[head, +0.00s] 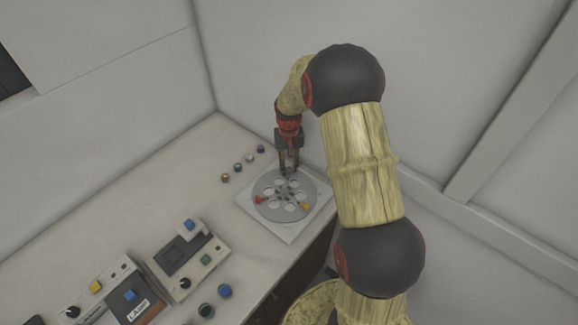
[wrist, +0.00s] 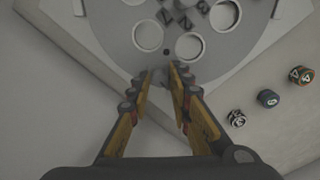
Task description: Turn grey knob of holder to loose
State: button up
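The holder is a round grey disc (head: 262,186) with several round holes, set on a white square plate (head: 246,203) on the bench. In the wrist view the disc (wrist: 110,32) fills the top. My gripper (head: 289,171) points down at the disc's far edge. In the wrist view its fingertips (wrist: 160,76) are apart, at the rim. A small grey piece, possibly the grey knob, shows between them; I cannot tell whether they touch it. The knob's setting is not readable.
Several small cylinders (head: 238,167) stand on the bench behind and left of the plate. Two control boxes (head: 185,262) with knobs and buttons sit at the front left, with blue (head: 224,291) and dark (head: 206,310) cylinders beside them. A wall (head: 250,70) rises behind the bench.

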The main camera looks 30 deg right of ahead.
grip_shut()
jog(key=shift+n, duration=0.3)
jog(key=n+p, duration=0.2)
jog(key=n, duration=0.1)
jog(key=shift+n+p, duration=0.6)
jog(key=shift+n, duration=1.4)
jog(key=shift+o, duration=1.9)
grip_release()
jog(key=shift+o, duration=0.4)
